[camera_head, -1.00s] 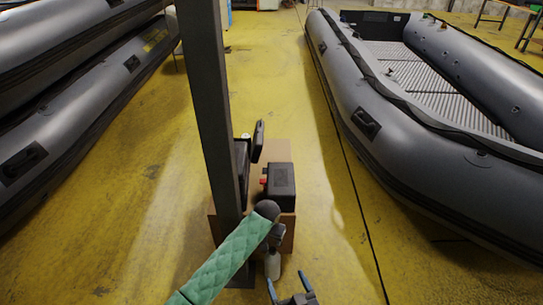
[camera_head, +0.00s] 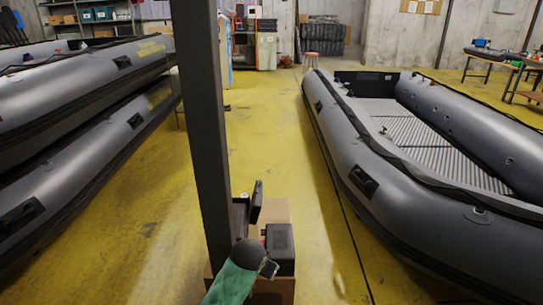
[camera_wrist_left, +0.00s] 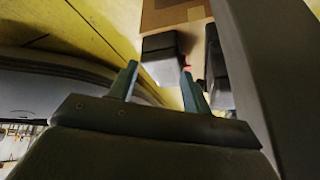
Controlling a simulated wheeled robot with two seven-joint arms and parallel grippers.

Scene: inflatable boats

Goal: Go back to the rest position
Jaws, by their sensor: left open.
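My left gripper (camera_wrist_left: 160,68) shows in the left wrist view with its two blue-grey fingers apart and nothing between them. In the head view its fingers are out of sight; only my green-sleeved arm with a dark joint shows at the bottom centre. A black box (camera_head: 280,243) with a red part sits on a cardboard box (camera_head: 275,210), just beyond my arm. The black box also shows beyond the fingers in the left wrist view (camera_wrist_left: 160,45). My right gripper is in neither view.
An open black case (camera_head: 241,213) stands beside the black box. A dark upright post (camera_head: 200,110) rises left of them. Grey inflatable boats lie at left (camera_head: 80,90) and right (camera_head: 370,150). The yellow floor (camera_head: 270,130) between them is clear toward the back wall.

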